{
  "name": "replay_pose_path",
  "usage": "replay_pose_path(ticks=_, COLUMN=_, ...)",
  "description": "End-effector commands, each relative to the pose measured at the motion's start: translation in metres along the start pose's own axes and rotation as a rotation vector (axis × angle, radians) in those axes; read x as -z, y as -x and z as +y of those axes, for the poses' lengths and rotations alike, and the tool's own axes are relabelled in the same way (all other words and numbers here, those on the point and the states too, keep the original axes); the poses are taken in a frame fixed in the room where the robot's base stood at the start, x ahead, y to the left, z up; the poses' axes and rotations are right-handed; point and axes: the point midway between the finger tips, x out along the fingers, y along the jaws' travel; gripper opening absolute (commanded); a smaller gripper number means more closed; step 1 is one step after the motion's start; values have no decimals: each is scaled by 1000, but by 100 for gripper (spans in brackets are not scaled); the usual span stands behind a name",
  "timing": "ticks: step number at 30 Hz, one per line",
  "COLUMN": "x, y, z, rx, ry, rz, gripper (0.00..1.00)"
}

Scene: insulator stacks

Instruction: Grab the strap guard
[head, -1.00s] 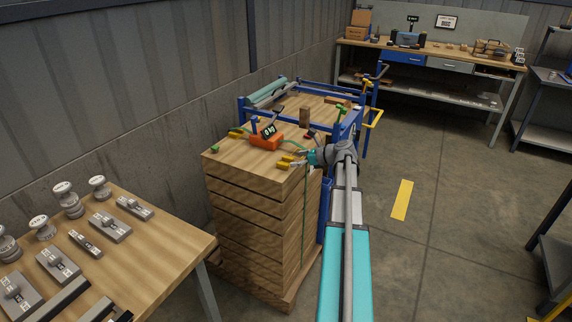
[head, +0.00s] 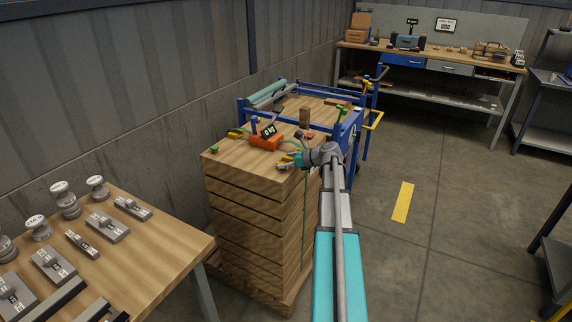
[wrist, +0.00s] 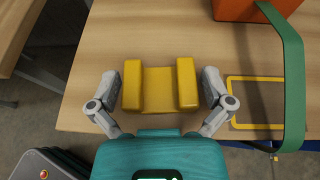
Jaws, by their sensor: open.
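The strap guard, a yellow block with two raised side ridges and a lower middle (wrist: 160,88), lies near the edge of the wooden stack top. My gripper (wrist: 160,80) is open in the wrist view, with one grey finger on each side of the guard. Small gaps seem to remain between fingers and guard; contact is not clear. In the head view my gripper (head: 287,163) is at the stack's near right corner and mostly covers the guard.
A green strap (wrist: 292,80) arches up on the right in the wrist view, beside a yellow rectangular outline (wrist: 232,100). An orange device (head: 266,142) sits on the wooden stack (head: 255,215). A table with weights (head: 150,245) stands at front left; a blue-framed cart (head: 350,140) is behind.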

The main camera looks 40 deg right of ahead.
Motion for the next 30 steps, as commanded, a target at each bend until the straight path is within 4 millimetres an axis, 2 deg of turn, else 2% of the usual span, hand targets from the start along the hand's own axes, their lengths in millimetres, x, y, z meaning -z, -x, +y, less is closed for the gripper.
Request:
replay_pose_path(ticks=9, x=0, y=0, z=0, rx=0, ry=0, rz=0, gripper=100)
replay_pose_path(ticks=17, x=0, y=0, z=0, rx=0, ry=0, rz=0, gripper=55)
replay_pose_path(ticks=30, x=-3, y=2, z=0, rx=0, ry=0, rz=0, gripper=55)
